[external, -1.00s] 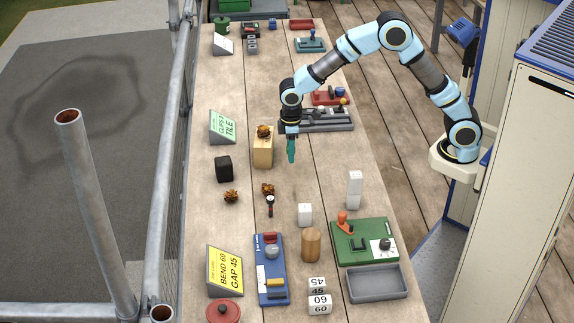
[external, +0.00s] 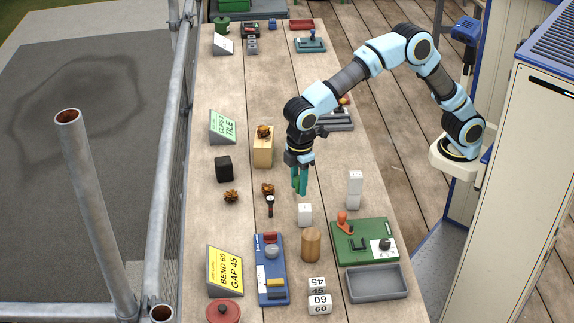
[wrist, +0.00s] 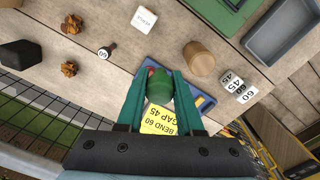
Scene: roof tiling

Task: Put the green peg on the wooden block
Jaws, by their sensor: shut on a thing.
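My gripper (external: 299,182) hangs over the middle of the table, fingers pointing down. In the wrist view its teal fingers (wrist: 159,88) are shut on the green peg (wrist: 159,84), seen by its rounded end. In the external view the peg cannot be told apart from the fingers. The wooden block (external: 263,152) stands upright on the table, behind and left of my gripper, apart from it.
A white cube (external: 305,214) and a wooden cylinder (external: 311,245) stand in front of my gripper. A white tower (external: 354,189) is to the right. A black block (external: 223,169), brown clumps (external: 231,196) and a stamp (external: 270,205) lie to the left.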

